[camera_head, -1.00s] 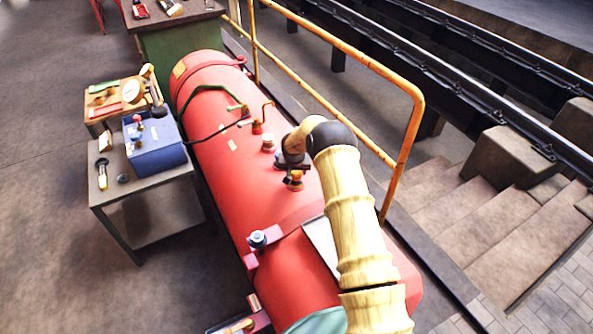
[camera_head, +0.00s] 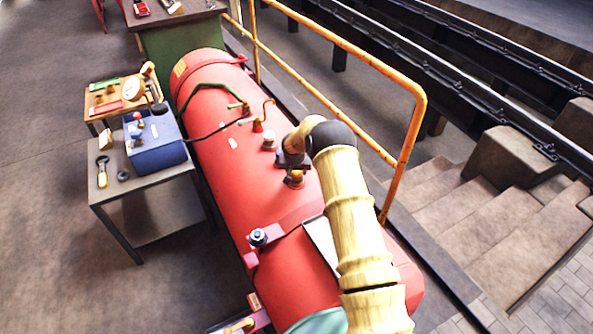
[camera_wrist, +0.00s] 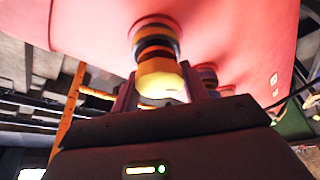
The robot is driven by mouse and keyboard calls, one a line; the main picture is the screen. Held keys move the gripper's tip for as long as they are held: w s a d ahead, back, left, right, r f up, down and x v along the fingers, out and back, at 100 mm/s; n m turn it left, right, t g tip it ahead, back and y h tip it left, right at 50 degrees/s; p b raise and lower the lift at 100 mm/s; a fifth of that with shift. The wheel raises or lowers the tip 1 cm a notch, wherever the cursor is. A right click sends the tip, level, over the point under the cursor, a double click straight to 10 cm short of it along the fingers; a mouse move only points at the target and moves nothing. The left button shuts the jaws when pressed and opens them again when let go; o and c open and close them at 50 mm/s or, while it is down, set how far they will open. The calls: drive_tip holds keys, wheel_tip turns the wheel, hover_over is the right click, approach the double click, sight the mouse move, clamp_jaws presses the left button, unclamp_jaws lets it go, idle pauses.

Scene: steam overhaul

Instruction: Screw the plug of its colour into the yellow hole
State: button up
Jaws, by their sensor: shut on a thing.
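My gripper (camera_wrist: 160,82) is shut on a yellow hex-headed plug (camera_wrist: 157,77) in the wrist view. The plug stands in line with a fitting (camera_wrist: 152,32) on the red boiler, with a dark ring and an orange band between. How deep the plug sits cannot be told. In the head view my gripper (camera_head: 291,160) is at the top of the boiler (camera_head: 225,160), at a brass-orange fitting (camera_head: 296,180); the plug is mostly hidden there.
More fittings stand along the boiler, one with a pale top (camera_head: 268,143) and a red one (camera_head: 257,127). A blue box (camera_head: 158,155) with small coloured parts stands on a side table (camera_head: 150,186). A yellow railing (camera_head: 407,145) runs close behind my arm.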

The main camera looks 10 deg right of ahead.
drive_tip(key=shift+f, duration=0.15)
idle(0.5)
drive_tip(key=o, duration=1.1)
drive_tip(key=shift+c, duration=0.7)
drive_tip(key=shift+d+n+y, duration=0.1)
drive_tip(key=shift+n+y, duration=0.3)
drive_tip(key=shift+n, duration=0.6)
drive_tip(key=n+y+p, duration=0.1)
drive_tip(key=n, duration=0.3)
drive_tip(key=shift+y, duration=0.3)
drive_tip(key=n+y+b, duration=0.1)
drive_tip(key=n, duration=0.2)
drive_tip(key=shift+f, duration=0.2)
drive_tip(key=n+g+y+b, duration=0.1)
drive_tip(key=n+b, duration=0.1)
drive_tip(key=n, duration=0.1)
drive_tip(key=shift+n+b, duration=0.3)
drive_tip(key=shift+b, duration=0.05)
drive_tip(key=shift+r, duration=0.2)
